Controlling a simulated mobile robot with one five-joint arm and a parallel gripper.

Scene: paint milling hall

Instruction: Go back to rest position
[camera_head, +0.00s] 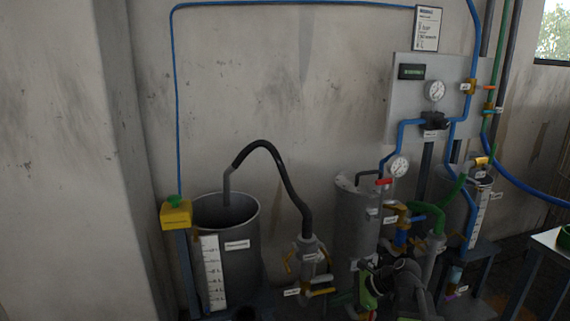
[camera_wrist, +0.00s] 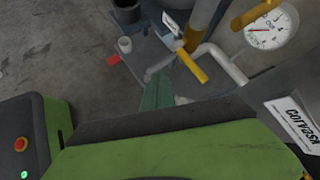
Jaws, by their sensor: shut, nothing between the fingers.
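My gripper (camera_wrist: 168,80) shows in the wrist view as a narrow green-grey shape beyond the dark and green wrist body. It looks shut, with nothing held. It points down toward the pipework, and I cannot tell how far it is from the pipes. In the head view, dark and green parts low in the middle right overlap the pipes, and I cannot clearly make out the gripper there.
A grey tank (camera_head: 235,270) with a black hose (camera_head: 265,150) stands left of a second tank (camera_head: 355,225). A gauge panel (camera_head: 410,110) hangs behind. In the wrist view, a yellow handle (camera_wrist: 193,66) and a gauge (camera_wrist: 270,28) are close. Bare floor (camera_wrist: 50,50) lies left.

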